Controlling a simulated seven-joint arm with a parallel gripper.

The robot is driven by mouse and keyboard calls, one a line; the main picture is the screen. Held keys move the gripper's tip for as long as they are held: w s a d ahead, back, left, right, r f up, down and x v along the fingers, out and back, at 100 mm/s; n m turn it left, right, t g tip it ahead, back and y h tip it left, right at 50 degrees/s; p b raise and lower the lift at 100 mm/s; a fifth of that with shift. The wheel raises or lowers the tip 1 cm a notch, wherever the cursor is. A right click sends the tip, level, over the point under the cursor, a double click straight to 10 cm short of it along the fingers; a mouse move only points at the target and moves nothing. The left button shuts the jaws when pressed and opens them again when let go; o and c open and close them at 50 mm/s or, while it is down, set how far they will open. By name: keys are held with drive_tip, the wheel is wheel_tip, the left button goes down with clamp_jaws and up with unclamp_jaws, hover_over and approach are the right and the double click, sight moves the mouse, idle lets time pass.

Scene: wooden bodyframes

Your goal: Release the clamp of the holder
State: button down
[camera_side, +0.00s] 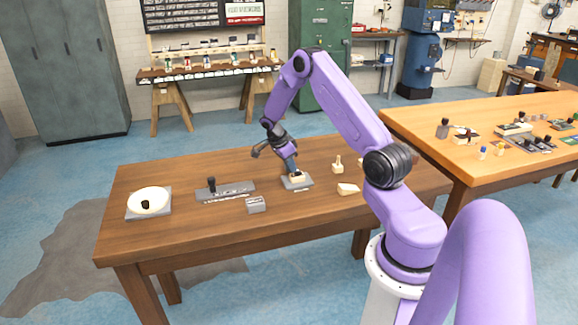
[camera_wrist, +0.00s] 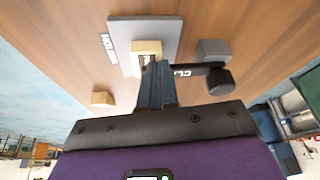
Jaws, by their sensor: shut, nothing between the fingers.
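The holder (camera_side: 297,184) is a flat grey base with a small pale wooden block on it. In the wrist view the holder base (camera_wrist: 117,30) carries white lettering. My gripper (camera_side: 293,173) points down at the holder, its fingers together and empty. In the wrist view my gripper (camera_wrist: 151,66) is at the near end of the pale block (camera_wrist: 147,47); I cannot tell whether they touch. A dark bar with partly hidden white lettering starting "CL" (camera_wrist: 184,70) and a black knob (camera_wrist: 221,82) show right of the fingers.
A grey box (camera_side: 257,205) stands front-left of the holder. Further left are a grey plate with a black upright handle (camera_side: 212,185) and a white round dish (camera_side: 149,200). Small wooden pieces (camera_side: 337,164) (camera_side: 348,189) lie to the right. The front table edge is clear.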

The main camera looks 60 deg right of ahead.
drive_tip(key=n, duration=0.1)
drive_tip(key=s+d+n, duration=0.1)
drive_tip(key=shift+s+d+n+t, duration=0.1)
drive_tip(key=shift+s+n+t, duration=0.2)
drive_tip(key=shift+n+t, duration=0.1)
drive_tip(key=n, duration=0.1)
drive_tip(key=s+d+n+t, duration=0.1)
drive_tip(key=shift+s+d+n+h, duration=0.1)
drive_tip(key=shift+d+n+h, duration=0.15)
drive_tip(key=shift+n+h, duration=0.05)
drive_tip(key=d+n+t, duration=0.1)
drive_tip(key=n, duration=0.1)
drive_tip(key=s+d+n, duration=0.1)
drive_tip(key=d+n, duration=0.1)
drive_tip(key=shift+n+t, duration=0.3)
drive_tip(key=shift+t, duration=0.1)
drive_tip(key=shift+w+d, duration=0.15)
drive_tip(key=shift+d, duration=1.8)
drive_tip(key=shift+s+a, duration=1.2)
drive_tip(key=shift+a, duration=0.25)
drive_tip(key=s+v, duration=0.1)
drive_tip(key=v, duration=0.9)
drive_tip(key=shift+s+d, duration=0.25)
drive_tip(key=shift+d, duration=0.15)
